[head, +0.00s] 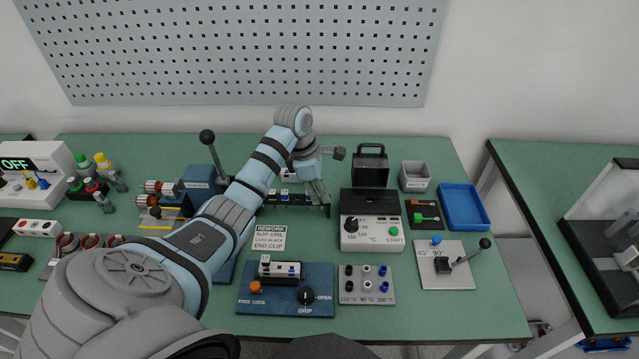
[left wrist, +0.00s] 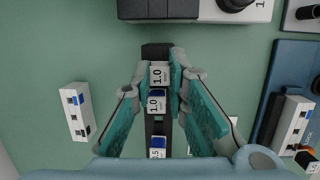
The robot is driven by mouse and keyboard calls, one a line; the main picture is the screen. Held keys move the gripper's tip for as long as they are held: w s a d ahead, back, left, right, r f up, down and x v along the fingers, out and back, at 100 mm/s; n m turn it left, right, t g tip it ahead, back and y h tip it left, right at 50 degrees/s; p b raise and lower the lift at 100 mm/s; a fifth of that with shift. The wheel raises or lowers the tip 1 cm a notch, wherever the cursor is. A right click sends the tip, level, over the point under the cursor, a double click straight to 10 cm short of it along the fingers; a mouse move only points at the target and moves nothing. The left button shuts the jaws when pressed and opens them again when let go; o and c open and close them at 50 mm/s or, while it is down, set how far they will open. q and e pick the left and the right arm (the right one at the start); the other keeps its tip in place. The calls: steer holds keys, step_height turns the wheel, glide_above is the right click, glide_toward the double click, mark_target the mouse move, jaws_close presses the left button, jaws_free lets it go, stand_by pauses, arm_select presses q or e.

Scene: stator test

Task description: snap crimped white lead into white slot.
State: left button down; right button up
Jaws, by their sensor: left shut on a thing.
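My left gripper (head: 322,194) reaches down over a dark rail (head: 270,200) in the middle of the bench. In the left wrist view its fingers (left wrist: 162,72) are shut on a small white-topped block (left wrist: 160,75) marked 10, at the rail's far end. Another block (left wrist: 157,102) marked 10, with a blue part, sits just behind it on the rail. A white terminal block (head: 280,269) with several dark and blue openings stands on the blue grip fixture (head: 260,300). I cannot make out a crimped white lead or a clearly white slot. My right gripper is not in view.
A white heater box (head: 372,238) with a START button stands right of the gripper. A plate (head: 366,299) with black, white and blue pieces lies in front of it. A blue tray (head: 463,207) and lever plate (head: 445,275) are farther right. A rework card (head: 270,238) lies mid-bench.

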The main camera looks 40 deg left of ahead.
arm_select(q)
steer(key=c, duration=1.5)
jaws_free()
steer(key=shift+r, duration=0.1)
steer(key=shift+r, duration=0.3)
steer(key=v, duration=0.7)
steer(key=shift+s, duration=0.1)
